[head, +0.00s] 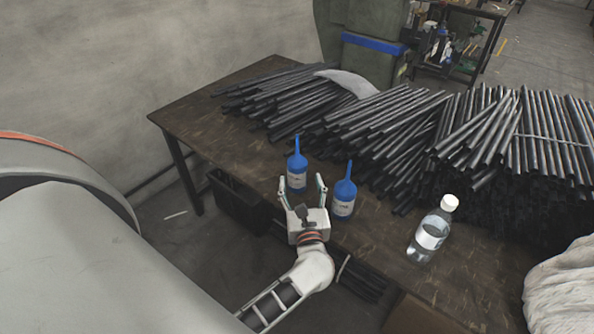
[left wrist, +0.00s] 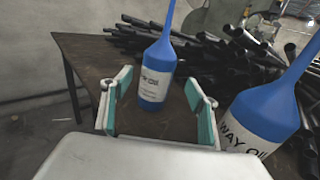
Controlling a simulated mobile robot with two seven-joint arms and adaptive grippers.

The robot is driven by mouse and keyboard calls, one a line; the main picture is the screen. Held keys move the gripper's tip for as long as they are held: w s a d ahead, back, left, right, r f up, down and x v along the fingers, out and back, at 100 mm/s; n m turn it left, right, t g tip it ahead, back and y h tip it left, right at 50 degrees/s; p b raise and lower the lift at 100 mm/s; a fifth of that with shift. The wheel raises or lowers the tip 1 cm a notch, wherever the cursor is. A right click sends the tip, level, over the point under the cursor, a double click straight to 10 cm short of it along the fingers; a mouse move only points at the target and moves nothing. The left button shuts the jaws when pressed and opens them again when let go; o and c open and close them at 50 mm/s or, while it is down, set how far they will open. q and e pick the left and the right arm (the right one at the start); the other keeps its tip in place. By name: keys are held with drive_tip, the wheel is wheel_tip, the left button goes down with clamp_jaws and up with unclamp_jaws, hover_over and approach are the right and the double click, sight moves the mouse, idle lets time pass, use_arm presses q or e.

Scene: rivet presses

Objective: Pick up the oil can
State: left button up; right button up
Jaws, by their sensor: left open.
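Two blue oil cans with long spouts and white labels stand upright on the brown table (head: 190,105). The farther oil can (head: 297,174) is straight ahead of my left gripper (head: 301,190), and it also shows between the fingers in the left wrist view (left wrist: 156,85). The nearer oil can (head: 343,200) stands just right of my left gripper and shows large at the right in the left wrist view (left wrist: 262,118). My left gripper (left wrist: 158,98) is open and empty, its teal-padded fingers apart. My right gripper is not in view.
Piles of dark metal rods (head: 375,130) cover the back and right of the table. A clear bottle with a white cap (head: 432,230) stands to the right. A dark bin (head: 237,203) is below the table edge. The table's left corner is bare.

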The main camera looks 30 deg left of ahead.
sight(298, 178)
use_arm(q)
drive_tip(key=x, duration=0.6)
drive_tip(key=shift+s+a+f, duration=0.15)
drive_tip(key=shift+f, duration=0.25)
drive_tip(key=c, duration=1.4)
